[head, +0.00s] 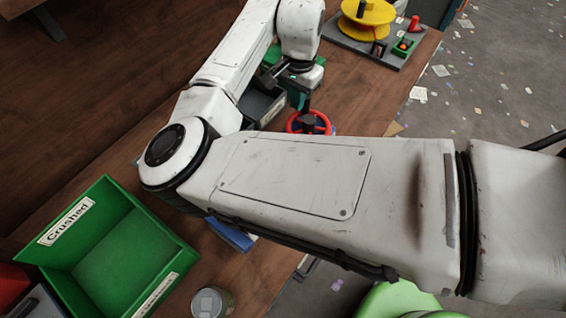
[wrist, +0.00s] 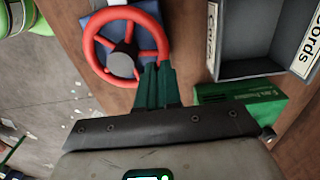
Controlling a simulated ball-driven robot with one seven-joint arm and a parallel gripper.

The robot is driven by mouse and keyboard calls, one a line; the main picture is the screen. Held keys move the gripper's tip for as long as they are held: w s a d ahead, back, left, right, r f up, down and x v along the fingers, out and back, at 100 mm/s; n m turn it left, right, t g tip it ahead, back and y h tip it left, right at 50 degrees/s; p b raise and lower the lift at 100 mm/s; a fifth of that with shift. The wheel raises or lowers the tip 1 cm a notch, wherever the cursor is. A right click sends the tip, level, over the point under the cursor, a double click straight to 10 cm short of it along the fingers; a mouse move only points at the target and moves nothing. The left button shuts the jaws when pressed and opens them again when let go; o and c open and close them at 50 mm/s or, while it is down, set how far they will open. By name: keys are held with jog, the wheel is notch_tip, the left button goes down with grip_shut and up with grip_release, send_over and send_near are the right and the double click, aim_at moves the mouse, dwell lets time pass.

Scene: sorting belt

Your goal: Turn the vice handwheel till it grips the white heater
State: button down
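In the head view the handwheel (head: 294,121) shows behind my forearm. A blue vice part (wrist: 84,28) lies under it. My gripper (wrist: 158,67) has its two dark green fingers nearly together, with the tips over the wheel's lower right rim. The fingers cover that stretch of rim; I cannot tell whether any of it is between them. I cannot make out the white heater for certain in either view.
A grey bin (wrist: 232,68) labelled "Cords" and a green box (wrist: 238,102) sit right of the wheel. A green "Crushed" bin (head: 165,222), a can (head: 212,302) and a yellow spool (head: 367,14) stand elsewhere. Scraps litter the grey floor.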

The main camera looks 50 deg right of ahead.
jog(key=shift+s+d+r, duration=0.1)
jog(key=shift+s+d, duration=0.15)
jog(key=shift+d, duration=0.5)
jog(key=shift+w+a+p, duration=0.2)
jog(key=shift+a+p, duration=0.1)
jog(key=shift+p, duration=0.25)
jog(key=shift+a, duration=0.2)
jog(key=shift+a, duration=0.45)
notch_tip(320, 180, up, 9)
jog(key=p, duration=0.8)
jog(key=shift+p, duration=0.3)
